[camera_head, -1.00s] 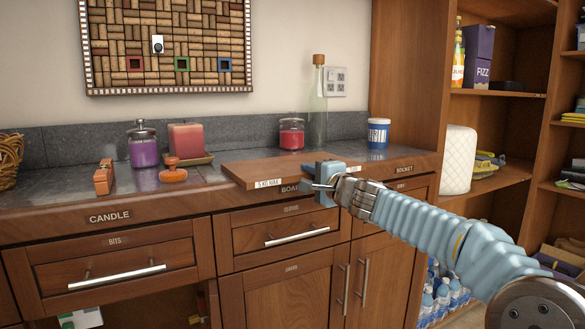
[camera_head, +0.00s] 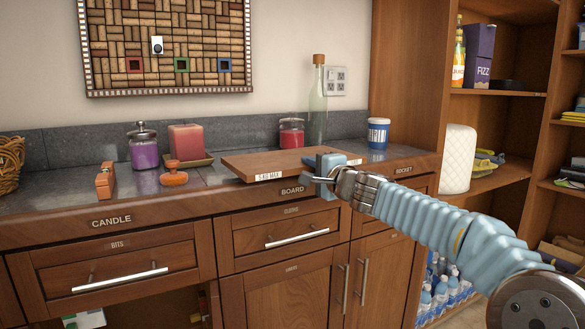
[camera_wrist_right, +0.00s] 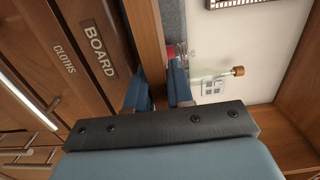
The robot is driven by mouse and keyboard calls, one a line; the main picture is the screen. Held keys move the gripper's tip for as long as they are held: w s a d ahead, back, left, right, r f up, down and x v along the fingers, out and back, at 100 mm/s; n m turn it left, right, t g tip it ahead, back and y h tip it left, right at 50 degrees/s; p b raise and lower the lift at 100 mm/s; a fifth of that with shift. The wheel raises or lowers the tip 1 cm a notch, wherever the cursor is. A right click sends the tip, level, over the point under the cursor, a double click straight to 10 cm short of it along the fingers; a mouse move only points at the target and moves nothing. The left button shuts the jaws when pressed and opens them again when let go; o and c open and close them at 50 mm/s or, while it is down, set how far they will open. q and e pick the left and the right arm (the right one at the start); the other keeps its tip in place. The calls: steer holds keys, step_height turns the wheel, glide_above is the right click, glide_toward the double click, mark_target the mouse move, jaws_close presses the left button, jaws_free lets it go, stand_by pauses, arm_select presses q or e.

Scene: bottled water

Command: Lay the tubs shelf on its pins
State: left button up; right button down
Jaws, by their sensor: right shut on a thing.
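A loose flat brown wooden board (camera_head: 266,163), seemingly the shelf, is over the counter's front part above the BOARD label. Its front edge has a white "5 KG MAX" tag. In the right wrist view the board (camera_wrist_right: 149,40) runs between the two fingers of the gripper (camera_wrist_right: 160,90). I cannot tell whether the board clears the counter. I see no pins, and none of the shelves is marked as the tubs one. My left gripper is out of view.
A tall wooden bookcase (camera_head: 408,80) with filled shelves stands right.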

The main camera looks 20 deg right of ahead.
arm_select(q)
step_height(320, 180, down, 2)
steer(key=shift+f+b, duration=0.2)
steer(key=shift+b, duration=0.9)
arm_select(e)
steer(key=s+d, duration=0.2)
steer(key=s, duration=0.9)
steer(key=shift+s, duration=0.35)
